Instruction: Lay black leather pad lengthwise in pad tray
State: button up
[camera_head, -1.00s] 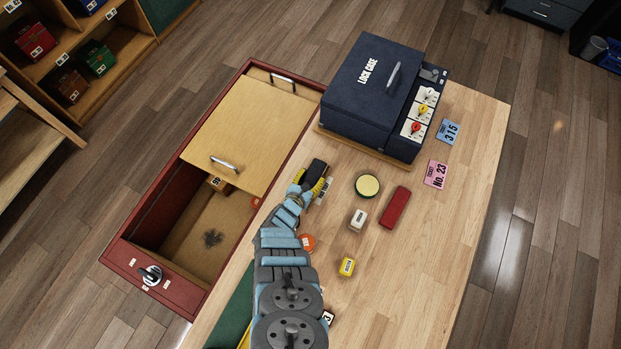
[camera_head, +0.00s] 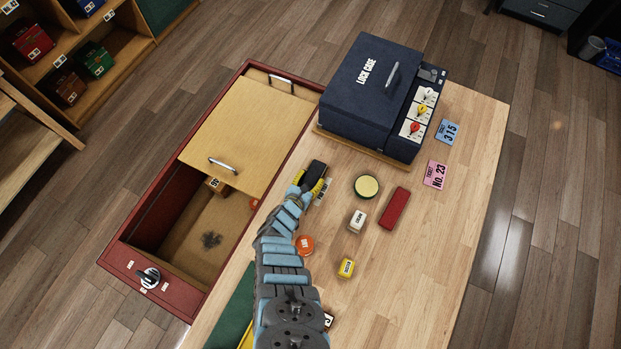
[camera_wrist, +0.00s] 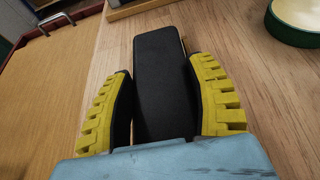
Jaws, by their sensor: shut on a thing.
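The black leather pad (camera_head: 316,170) is a dark, narrow, flat-topped block at the left edge of the wooden table. My gripper (camera_head: 312,188) is shut on it, with yellow ridged fingers along its two long sides. In the wrist view the pad (camera_wrist: 160,70) runs lengthwise away from me between the fingers of my gripper (camera_wrist: 161,68), its far end sticking out past them. Its near end is hidden by my gripper's blue body. I cannot tell whether the pad touches the table. I cannot make out a pad tray for certain.
Left of the table is an open red-framed drawer (camera_head: 133,263) with a sliding wooden lid (camera_head: 233,125). The dark lock case (camera_head: 366,90) stands beyond the pad. A round green-rimmed tin (camera_head: 367,186), a red block (camera_head: 395,208) and small labelled blocks lie right. The table's lower right is clear.

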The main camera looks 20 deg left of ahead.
aim_at(312, 176)
jog(key=shift+s+f, duration=0.2)
jog(key=shift+f, duration=0.05)
jog(key=o, duration=1.2)
jog(key=shift+f, duration=0.1)
jog(key=shift+s, duration=0.1)
jog(key=shift+a+r, duration=0.15)
jog(key=shift+r, duration=0.15)
jog(key=shift+r+p, duration=0.35)
jog(key=shift+p, duration=0.1)
jog(key=p+v, duration=0.2)
jog(key=v, duration=0.1)
jog(key=shift+r, duration=0.15)
jog(key=shift+p+v, duration=0.65)
jog(key=shift+v, duration=1.5)
